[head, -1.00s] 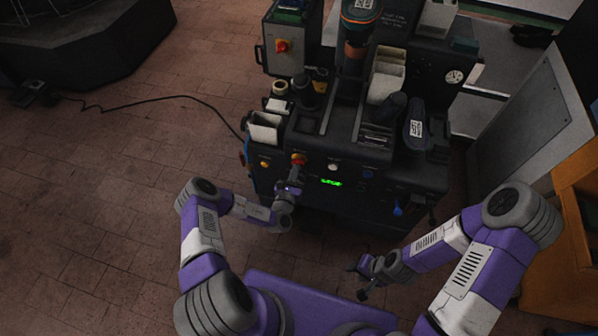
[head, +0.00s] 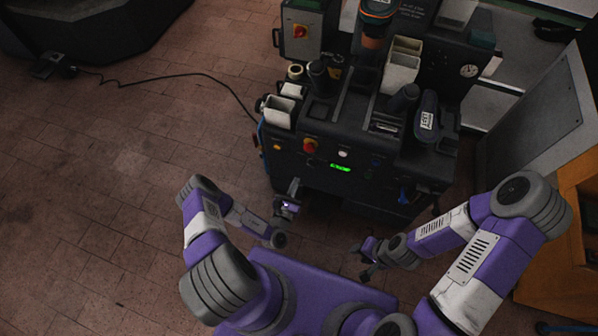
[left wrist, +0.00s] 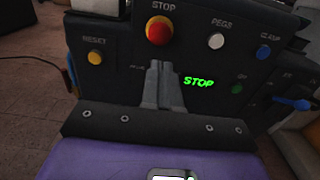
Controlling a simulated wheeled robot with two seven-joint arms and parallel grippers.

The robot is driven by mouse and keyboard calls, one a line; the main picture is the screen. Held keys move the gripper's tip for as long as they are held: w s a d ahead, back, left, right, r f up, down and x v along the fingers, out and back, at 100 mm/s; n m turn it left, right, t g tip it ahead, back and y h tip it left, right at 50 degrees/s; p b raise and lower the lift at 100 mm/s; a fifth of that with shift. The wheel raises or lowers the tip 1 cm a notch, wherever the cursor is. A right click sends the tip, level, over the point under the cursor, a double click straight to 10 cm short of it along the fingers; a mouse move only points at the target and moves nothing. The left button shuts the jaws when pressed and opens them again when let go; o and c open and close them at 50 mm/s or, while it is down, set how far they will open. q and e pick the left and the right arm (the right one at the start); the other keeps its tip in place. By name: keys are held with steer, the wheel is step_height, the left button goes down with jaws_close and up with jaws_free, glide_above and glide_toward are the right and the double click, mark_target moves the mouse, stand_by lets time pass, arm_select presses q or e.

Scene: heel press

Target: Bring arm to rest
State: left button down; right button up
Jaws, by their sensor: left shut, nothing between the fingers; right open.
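My left gripper (head: 295,188) is shut and empty, in the open space just in front of the machine's control panel (head: 375,168). In the left wrist view its closed fingertips (left wrist: 157,68) point at the panel, below the red STOP button (left wrist: 159,30) on its yellow collar. The same red button shows in the head view (head: 310,146). A green lit display (left wrist: 198,82) reads STOP. My right gripper (head: 362,262) is open and empty, low at the right, apart from the machine.
The panel also carries an orange RESET button (left wrist: 95,57), a white button (left wrist: 216,41) and blue knobs (left wrist: 263,52). A grey panel (head: 535,120) and an orange cabinet (head: 575,225) stand at the right.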

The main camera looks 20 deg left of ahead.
arm_select(q)
steer(key=shift+s, duration=0.4)
